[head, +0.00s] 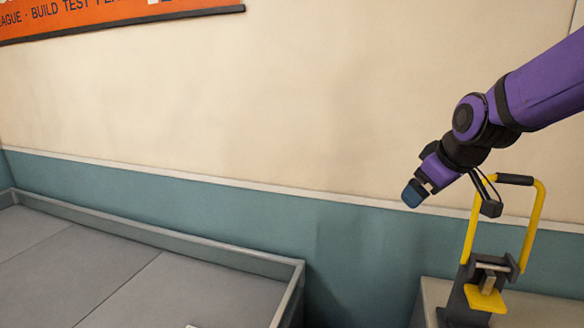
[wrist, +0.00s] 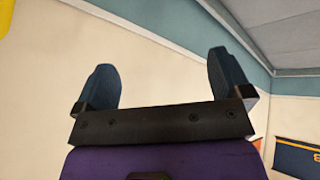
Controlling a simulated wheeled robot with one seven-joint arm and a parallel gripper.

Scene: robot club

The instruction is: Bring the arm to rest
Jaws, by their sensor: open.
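My purple arm reaches in from the right edge in the head view. My gripper (head: 415,192) is in mid-air in front of the wall, up and to the left of a yellow-handled tool on a bench. In the wrist view my gripper (wrist: 165,90) shows two dark blue fingers set wide apart. Nothing is between them, only the pale wall behind.
A grey table with a raised rim (head: 170,236) fills the lower left. An orange banner (head: 110,18) hangs on the wall (head: 250,100).

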